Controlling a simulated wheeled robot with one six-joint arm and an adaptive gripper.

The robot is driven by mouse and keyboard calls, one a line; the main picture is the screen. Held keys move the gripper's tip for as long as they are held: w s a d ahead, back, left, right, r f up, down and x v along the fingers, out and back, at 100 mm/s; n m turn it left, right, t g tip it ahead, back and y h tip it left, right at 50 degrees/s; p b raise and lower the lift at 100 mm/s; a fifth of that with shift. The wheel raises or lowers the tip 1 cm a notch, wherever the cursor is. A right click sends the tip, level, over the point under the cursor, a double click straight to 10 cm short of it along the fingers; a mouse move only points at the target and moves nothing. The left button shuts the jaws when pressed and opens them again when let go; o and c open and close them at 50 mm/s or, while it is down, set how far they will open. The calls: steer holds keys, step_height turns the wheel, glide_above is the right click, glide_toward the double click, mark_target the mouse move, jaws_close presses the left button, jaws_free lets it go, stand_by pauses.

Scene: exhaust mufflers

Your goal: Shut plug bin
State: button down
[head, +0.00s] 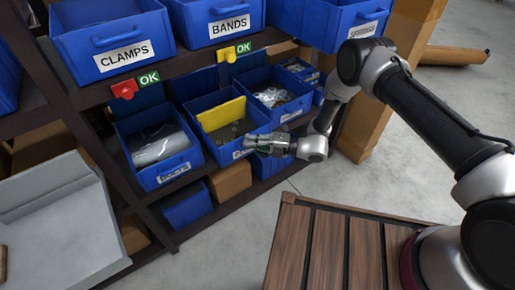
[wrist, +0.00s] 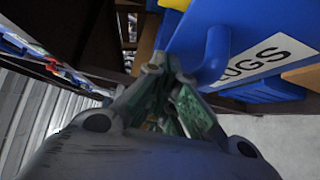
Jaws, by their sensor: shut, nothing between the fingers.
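The plug bin (head: 242,137) is a blue open-topped bin in the middle of the lower shelf row, with a yellow panel (head: 222,114) and small dark parts inside. It juts out from the shelf with its inside showing. In the wrist view its blue front (wrist: 250,30) fills the upper right, with a label ending in "UGS" and a blue handle (wrist: 215,55). My gripper (head: 262,143) is shut and empty at the bin's front, hiding part of its label. In the wrist view the fingertips (wrist: 165,68) are close beside the handle; I cannot tell whether they touch.
A blue bin (head: 160,155) with a grey wrapped item stands left of the plug bin, and another (head: 277,97) right. CLAMPS (head: 108,40) and BANDS (head: 215,20) bins hang above. A wooden slatted top (head: 325,245) is at front; a grey tray (head: 60,225) is left.

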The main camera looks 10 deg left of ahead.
steer(key=w+a, duration=0.3)
steer(key=a, duration=0.1)
steer(key=shift+w+a, duration=0.25)
steer(key=shift+w, duration=0.15)
steer(key=shift+w+a, duration=0.1)
steer(key=shift+w, duration=0.05)
steer(key=shift+w+a+r, duration=0.1)
steer(key=shift+r, duration=0.05)
